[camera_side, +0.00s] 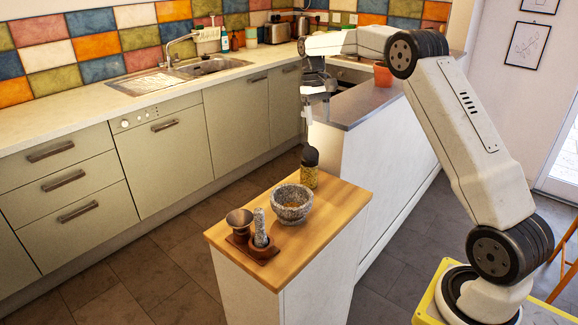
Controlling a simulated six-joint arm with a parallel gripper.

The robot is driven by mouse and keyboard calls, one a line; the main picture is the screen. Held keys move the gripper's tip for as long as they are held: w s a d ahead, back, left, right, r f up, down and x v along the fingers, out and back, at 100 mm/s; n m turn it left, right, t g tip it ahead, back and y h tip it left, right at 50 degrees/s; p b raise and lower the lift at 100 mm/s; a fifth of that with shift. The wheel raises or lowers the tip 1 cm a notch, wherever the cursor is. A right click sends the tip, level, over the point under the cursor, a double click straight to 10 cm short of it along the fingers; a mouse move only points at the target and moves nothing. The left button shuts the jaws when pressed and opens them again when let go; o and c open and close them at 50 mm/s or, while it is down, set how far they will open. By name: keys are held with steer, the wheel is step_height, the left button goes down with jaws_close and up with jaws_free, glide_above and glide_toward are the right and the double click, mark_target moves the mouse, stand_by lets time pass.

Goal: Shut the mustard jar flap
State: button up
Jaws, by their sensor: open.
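The mustard jar (308,177) stands upright at the back edge of the wooden-topped block, with yellowish contents and a black cap. The flap (309,154) on the cap is dark and too small to make out clearly; I cannot tell how far it is raised. My gripper (316,118) points downward above the jar, with a visible gap between its fingertips and the cap. It is open and holds nothing that I can see.
A grey stone mortar (291,204) stands right in front of the jar. A wooden holder (254,249) with a pestle (260,228) and a brown metal cup (239,222) is at the front left. The wooden top (335,200) is clear on the right. A higher grey counter (362,104) lies behind.

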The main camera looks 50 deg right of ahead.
steer(key=s+a+r, duration=0.3)
steer(key=s, duration=0.5)
steer(key=shift+r, duration=0.35)
stand_by(0.4)
steer(key=t+h, duration=0.1)
steer(key=t, duration=0.2)
glide_toward(306, 144)
steer(key=shift+w+d+f, duration=0.15)
steer(key=shift+w, duration=0.05)
steer(key=shift+f, duration=0.1)
steer(key=shift+f, duration=3.8)
steer(key=shift+c, duration=0.2)
jaws_close()
